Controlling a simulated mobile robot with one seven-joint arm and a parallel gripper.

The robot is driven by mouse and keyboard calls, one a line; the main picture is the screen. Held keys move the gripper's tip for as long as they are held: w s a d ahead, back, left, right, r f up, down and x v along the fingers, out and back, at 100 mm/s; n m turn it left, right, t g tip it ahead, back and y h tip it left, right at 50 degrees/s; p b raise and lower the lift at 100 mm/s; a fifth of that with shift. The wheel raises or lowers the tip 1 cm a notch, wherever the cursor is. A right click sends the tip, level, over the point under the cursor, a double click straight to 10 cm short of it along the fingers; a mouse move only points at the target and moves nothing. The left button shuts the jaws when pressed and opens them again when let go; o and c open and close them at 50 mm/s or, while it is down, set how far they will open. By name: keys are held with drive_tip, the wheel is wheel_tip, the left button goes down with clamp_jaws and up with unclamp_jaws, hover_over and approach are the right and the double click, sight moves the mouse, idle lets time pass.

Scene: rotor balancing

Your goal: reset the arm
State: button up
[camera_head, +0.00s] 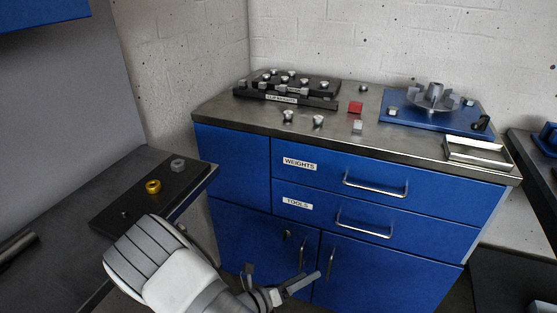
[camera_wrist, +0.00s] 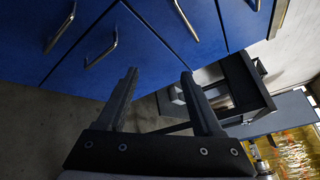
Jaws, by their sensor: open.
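My gripper (camera_head: 284,286) is in front of the blue cabinet (camera_head: 236,168), low and close to its doors in the head view. In the wrist view my gripper (camera_wrist: 160,92) shows two dark fingers spread apart, with nothing between them. The blue cabinet front (camera_wrist: 160,30) with its metal handles lies beyond the fingertips. My arm comes up from the bottom of the head view, beside the side bench.
The cabinet top holds a clip-weights rack (camera_head: 285,88), a red block (camera_head: 355,107), a rotor (camera_head: 433,96) on a blue plate and a metal tray (camera_head: 478,153). The left bench (camera_head: 140,165) bears a dark board (camera_head: 135,201) with a gold ring (camera_head: 153,187). Drawers and doors look shut.

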drive_tip(key=s+d+r+m+g+y, duration=0.1)
drive_tip(key=s+d+r+m+y, duration=0.4)
drive_tip(key=r+m, duration=0.65)
drive_tip(key=s+r+m+g+y, duration=0.1)
drive_tip(key=s+r+m+y, duration=0.4)
drive_tip(key=r+m, duration=0.65)
drive_tip(key=s+d+r+m+g+y, duration=0.25)
drive_tip(key=s+r+m, duration=0.45)
drive_tip(key=r+m, duration=0.45)
wheel_tip(320, 180, up, 22)
drive_tip(key=p, duration=2.3)
drive_tip(key=shift+w+m+t+y, duration=0.25)
drive_tip(key=shift+m+t+y, duration=0.1)
drive_tip(key=shift+t, duration=0.1)
